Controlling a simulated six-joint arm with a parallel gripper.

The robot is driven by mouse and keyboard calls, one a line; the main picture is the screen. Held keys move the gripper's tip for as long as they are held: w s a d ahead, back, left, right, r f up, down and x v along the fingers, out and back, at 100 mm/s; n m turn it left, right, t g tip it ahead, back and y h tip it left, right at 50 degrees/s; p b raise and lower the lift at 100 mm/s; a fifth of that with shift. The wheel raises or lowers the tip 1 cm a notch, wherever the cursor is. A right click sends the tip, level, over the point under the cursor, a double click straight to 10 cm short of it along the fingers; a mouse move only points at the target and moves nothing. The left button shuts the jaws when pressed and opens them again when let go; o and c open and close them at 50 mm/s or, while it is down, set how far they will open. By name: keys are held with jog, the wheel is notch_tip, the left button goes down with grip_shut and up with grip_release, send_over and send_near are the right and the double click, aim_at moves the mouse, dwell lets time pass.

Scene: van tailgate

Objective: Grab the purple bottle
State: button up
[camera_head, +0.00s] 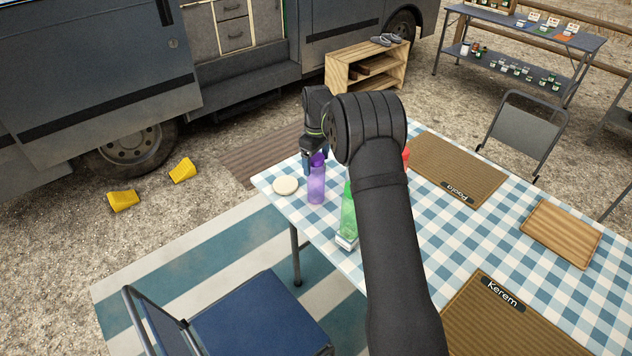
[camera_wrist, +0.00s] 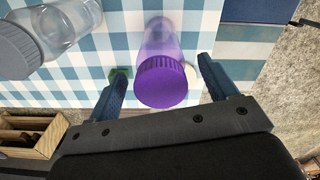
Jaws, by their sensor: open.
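The purple bottle (camera_head: 317,182) stands upright on the checked table, near its left end. In the wrist view the purple bottle (camera_wrist: 163,75) is seen from above, its ridged cap between my two blue fingers. My gripper (camera_head: 308,160) is open around or just above the cap; the fingers show on both sides in the wrist view (camera_wrist: 165,80), with gaps to the bottle. I cannot tell how far down the fingers reach.
A green bottle (camera_head: 348,215) stands close by at the right, partly behind my arm. A round cream disc (camera_head: 285,186) lies left of the purple bottle. A clear bottle with a grey cap (camera_wrist: 45,38) shows in the wrist view. Woven placemats (camera_head: 455,168) lie farther right.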

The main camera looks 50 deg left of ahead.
notch_tip(320, 180, down, 2)
jog(key=c, duration=1.3)
jog(key=shift+r, duration=0.1)
jog(key=shift+c, duration=0.2)
